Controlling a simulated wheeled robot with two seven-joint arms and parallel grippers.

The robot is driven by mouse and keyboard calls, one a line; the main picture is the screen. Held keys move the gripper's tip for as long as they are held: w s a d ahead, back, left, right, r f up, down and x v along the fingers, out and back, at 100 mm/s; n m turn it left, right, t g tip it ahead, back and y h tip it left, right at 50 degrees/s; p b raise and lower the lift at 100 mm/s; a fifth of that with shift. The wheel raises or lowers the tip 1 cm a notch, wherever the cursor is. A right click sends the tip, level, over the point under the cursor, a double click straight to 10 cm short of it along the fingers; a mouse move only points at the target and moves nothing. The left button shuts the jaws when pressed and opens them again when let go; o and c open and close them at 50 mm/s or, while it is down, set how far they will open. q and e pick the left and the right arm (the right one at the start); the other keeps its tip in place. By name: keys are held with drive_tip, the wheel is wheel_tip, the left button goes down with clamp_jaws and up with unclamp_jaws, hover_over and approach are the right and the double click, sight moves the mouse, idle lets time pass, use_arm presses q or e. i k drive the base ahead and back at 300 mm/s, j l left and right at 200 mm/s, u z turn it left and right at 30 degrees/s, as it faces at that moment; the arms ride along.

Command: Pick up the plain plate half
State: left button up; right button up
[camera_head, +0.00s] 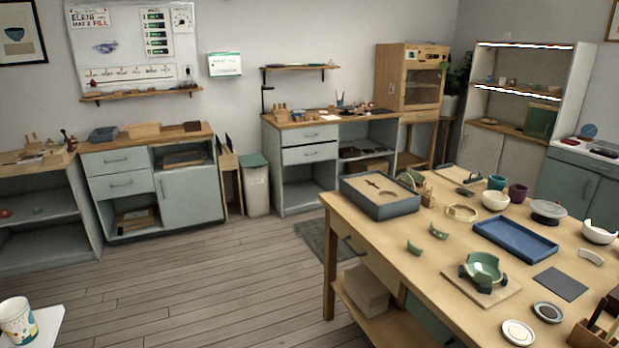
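Neither of my grippers shows in the head view. The wooden worktable (405,262) stands at the right, with broken pottery on it. I cannot tell for sure which piece is the plain plate half. A small white curved piece (591,257) lies near the right edge. Two small green curved shards (438,232) lie at the middle left of the table. A green broken bowl (483,268) sits in a dark holder on a wooden board. A grey-blue box (380,207) with a pale top stands at the table's far left corner; small marks on its top are too small to identify.
Grey cabinets (190,185) line the back wall. A paper cup (17,321) stands on a white surface at lower left. The wooden floor between is clear.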

sight(419, 177)
drive_tip(key=i+j+u, duration=0.1)
drive_tip(key=i+u, duration=0.15)
drive_tip(key=i, duration=0.95)
drive_tip(key=i+l+u, duration=0.25)
drive_tip(key=i, duration=0.95)
drive_tip(key=i+j, duration=0.1)
drive_tip(key=i, duration=0.45)
drive_tip(key=i+j, duration=0.1)
drive_tip(key=i, duration=0.4)
drive_tip(key=i+j+z, duration=0.1)
drive_tip(key=i, duration=0.45)
drive_tip(key=i+j, duration=0.1)
drive_tip(key=i, duration=0.45)
drive_tip(key=i+l+z, duration=0.15)
drive_tip(key=i+z, duration=0.15)
drive_tip(key=z, duration=0.2)
drive_tip(key=i+z, duration=0.3)
drive_tip(key=z, duration=0.2)
drive_tip(key=i+j+z, duration=0.1)
drive_tip(key=i+z, duration=0.2)
drive_tip(key=z, duration=0.2)
drive_tip(key=i+j+z, duration=0.25)
drive_tip(key=z, duration=0.2)
